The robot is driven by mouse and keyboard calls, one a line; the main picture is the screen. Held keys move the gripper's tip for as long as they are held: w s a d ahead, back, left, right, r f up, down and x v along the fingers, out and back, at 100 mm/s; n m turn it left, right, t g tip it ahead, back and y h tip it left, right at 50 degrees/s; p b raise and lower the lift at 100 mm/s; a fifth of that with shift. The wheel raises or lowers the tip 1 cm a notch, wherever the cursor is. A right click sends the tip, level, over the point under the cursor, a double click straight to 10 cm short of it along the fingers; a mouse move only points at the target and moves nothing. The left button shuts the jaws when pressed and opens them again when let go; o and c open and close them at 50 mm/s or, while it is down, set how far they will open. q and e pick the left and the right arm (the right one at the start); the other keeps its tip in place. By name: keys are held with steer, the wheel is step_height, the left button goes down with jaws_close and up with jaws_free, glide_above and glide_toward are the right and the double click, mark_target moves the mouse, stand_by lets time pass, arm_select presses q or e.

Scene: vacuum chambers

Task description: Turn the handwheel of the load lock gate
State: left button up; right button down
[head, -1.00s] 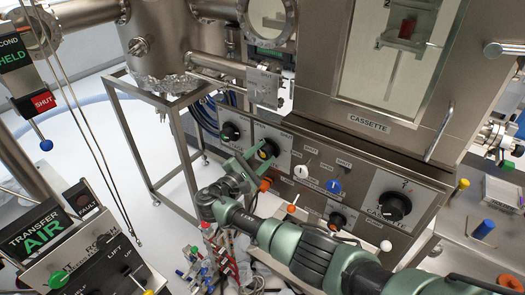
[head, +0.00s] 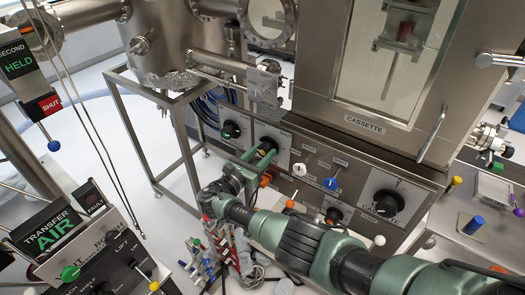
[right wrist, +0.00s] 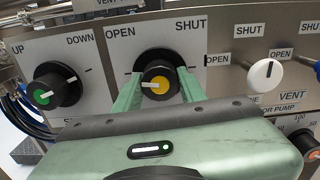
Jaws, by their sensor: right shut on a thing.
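The handwheel appears as a round black knob with a yellow centre in the right wrist view (right wrist: 158,82), on a pale plate marked OPEN at left and SHUT at right. My right gripper (right wrist: 156,92) is shut on it, one green finger on each side of the rim. In the head view the knob (head: 269,144) is partly covered by my right gripper (head: 258,156), which reaches in from the lower right along the panel. Whether the plate names the load lock gate is hidden. My left gripper is in neither view.
A green-centred knob (right wrist: 55,87) marked UP and DOWN sits left of it. A white VENT knob (right wrist: 264,74) sits right. Below the CASSETTE window (head: 385,70) are a blue knob (head: 330,183) and a large black dial (head: 388,203). Orange knobs lie close to my right arm.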

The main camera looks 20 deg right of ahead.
steer(key=shift+s+f+n, duration=0.1)
steer(key=shift+f+n, duration=0.1)
steer(key=shift+n, duration=0.3)
steer(key=c, duration=0.8)
jaws_free()
steer(key=shift+r, duration=0.1)
steer(key=shift+a, duration=0.1)
steer(key=v, duration=0.7)
steer(key=shift+s+a, duration=0.2)
steer(key=shift+a, duration=0.1)
